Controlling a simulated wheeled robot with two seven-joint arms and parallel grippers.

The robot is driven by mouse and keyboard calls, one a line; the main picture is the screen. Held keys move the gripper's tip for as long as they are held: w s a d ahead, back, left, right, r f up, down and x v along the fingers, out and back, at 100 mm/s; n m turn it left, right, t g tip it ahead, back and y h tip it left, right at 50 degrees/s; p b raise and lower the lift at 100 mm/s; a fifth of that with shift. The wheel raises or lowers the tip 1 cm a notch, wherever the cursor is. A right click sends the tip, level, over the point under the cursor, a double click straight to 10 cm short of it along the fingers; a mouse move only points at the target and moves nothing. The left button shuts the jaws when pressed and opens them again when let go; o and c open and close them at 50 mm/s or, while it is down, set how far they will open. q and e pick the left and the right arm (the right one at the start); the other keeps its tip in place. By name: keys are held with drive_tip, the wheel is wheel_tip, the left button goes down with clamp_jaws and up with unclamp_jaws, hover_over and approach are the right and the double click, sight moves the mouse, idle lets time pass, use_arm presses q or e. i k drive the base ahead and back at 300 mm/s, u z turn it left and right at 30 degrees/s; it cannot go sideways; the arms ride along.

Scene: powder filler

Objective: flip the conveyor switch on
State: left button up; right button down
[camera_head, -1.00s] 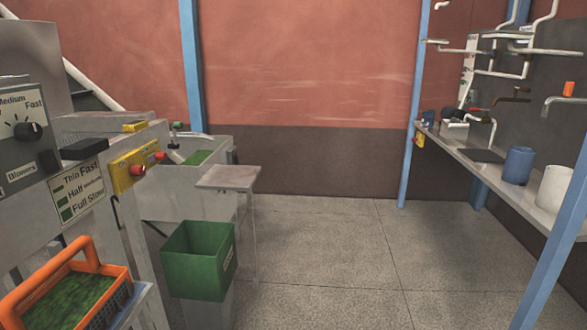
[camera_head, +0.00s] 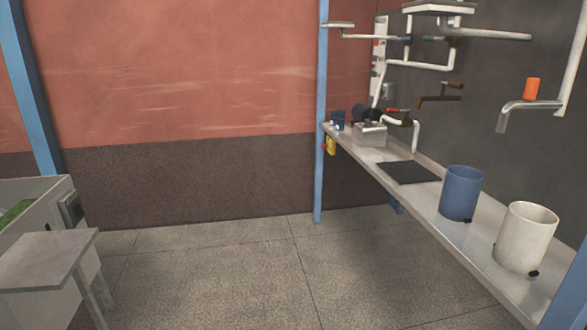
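A small yellow box with a red part (camera_head: 329,146) is fixed low on the blue post at the far left end of the right-hand bench. It is too small to tell whether it is the conveyor switch, or what state it is in. A grey box (camera_head: 72,207) is on the right side of the metal trough (camera_head: 35,200) at the left; its front is hard to read. Neither of my grippers shows in the head view.
A metal bench (camera_head: 400,190) runs along the right wall, with a blue bucket (camera_head: 461,193) and a white bucket (camera_head: 525,237) on it. Pipes and taps hang above. A small grey table (camera_head: 45,262) stands at left front. The middle floor (camera_head: 220,270) is clear.

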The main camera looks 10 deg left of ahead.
sight(78, 208)
drive_tip(key=u, duration=0.3)
drive_tip(key=i, duration=2.25)
drive_tip(key=u, duration=2)
drive_tip(key=i, duration=1)
drive_tip(key=u, duration=0.8)
drive_tip(key=i, duration=0.5)
drive_tip(key=z, duration=0.05)
